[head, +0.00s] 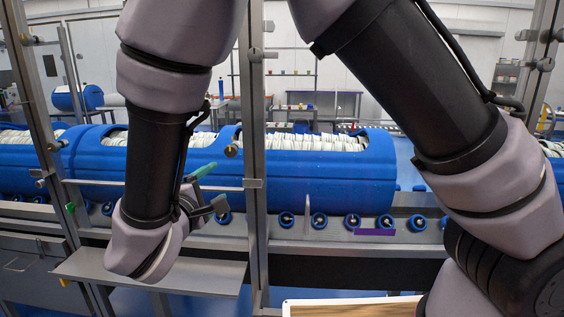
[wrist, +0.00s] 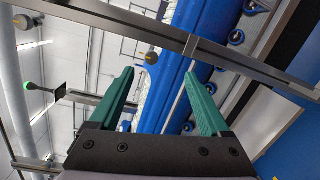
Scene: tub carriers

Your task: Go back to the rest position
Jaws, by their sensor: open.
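My gripper (wrist: 158,73) shows in the wrist view with its two green fingers spread apart and nothing between them. In the head view, a green finger of my gripper (head: 203,171) shows beside my forearm, left of the middle. It appears in front of the blue tub carrier (head: 330,185), and I cannot tell how far apart they are. My arm arches across the top and right of the head view. Much of the gripper's body is hidden behind my wrist there.
A metal frame post (head: 257,120) and a crossbar (head: 160,183) stand near my gripper; a bar (wrist: 150,35) also crosses the wrist view. Several blue rollers (head: 319,220) line the carriers' base. A grey shelf (head: 150,272) juts out below, and a wooden-topped surface (head: 350,308) lies at the bottom.

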